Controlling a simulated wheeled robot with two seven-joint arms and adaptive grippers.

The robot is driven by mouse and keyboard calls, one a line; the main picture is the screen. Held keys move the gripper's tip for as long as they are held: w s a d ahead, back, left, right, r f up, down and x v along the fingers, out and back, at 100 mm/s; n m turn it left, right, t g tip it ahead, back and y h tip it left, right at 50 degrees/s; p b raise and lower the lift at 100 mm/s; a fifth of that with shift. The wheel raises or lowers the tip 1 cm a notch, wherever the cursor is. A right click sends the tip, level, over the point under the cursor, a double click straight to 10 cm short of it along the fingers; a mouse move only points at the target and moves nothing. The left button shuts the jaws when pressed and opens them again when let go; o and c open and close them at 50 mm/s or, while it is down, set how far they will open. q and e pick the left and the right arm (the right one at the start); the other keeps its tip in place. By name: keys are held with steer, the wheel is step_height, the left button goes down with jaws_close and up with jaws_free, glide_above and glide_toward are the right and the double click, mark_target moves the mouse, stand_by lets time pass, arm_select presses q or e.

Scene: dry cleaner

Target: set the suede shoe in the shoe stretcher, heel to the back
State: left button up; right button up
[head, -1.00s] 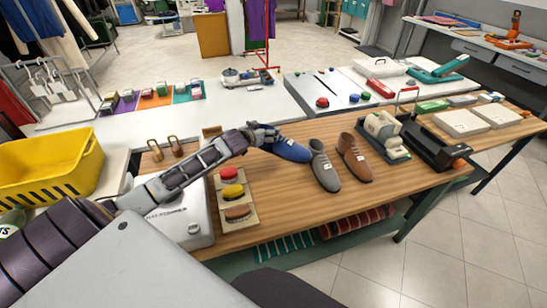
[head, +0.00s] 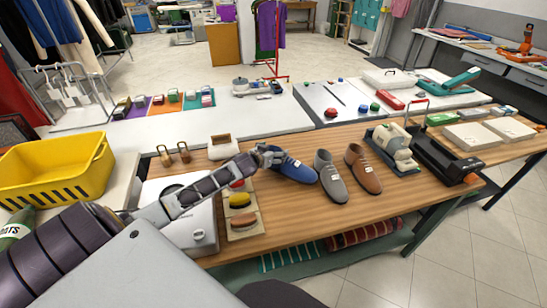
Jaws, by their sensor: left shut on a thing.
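My left gripper (head: 270,156) is shut on the heel end of the blue shoe (head: 296,170), whose toe points to the lower right. Whether the shoe touches the wooden table is unclear. A grey shoe (head: 331,178) and a brown shoe (head: 364,170) stand just to its right; which one is suede is not clear from the surfaces. A cream machine on a dark base (head: 391,147) and a long black device with an orange knob (head: 440,155) stand further right; I cannot tell for sure which is the stretcher. My right gripper is not in view.
A board with brushes (head: 242,231) and a white appliance (head: 201,238) lie under and beside my left arm. A small wooden-rimmed box (head: 221,149) stands behind it. A yellow basket (head: 55,172) is at far left. The wooden table (head: 330,222) is bare in front of the shoes.

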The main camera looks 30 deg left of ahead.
arm_select(q)
steer(key=shift+f, duration=1.35)
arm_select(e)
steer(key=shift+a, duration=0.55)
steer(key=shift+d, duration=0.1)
arm_select(q)
steer(key=shift+f, duration=0.1)
steer(key=o, duration=1.2)
steer(key=shift+f, duration=0.1)
steer(key=shift+o, duration=1.1)
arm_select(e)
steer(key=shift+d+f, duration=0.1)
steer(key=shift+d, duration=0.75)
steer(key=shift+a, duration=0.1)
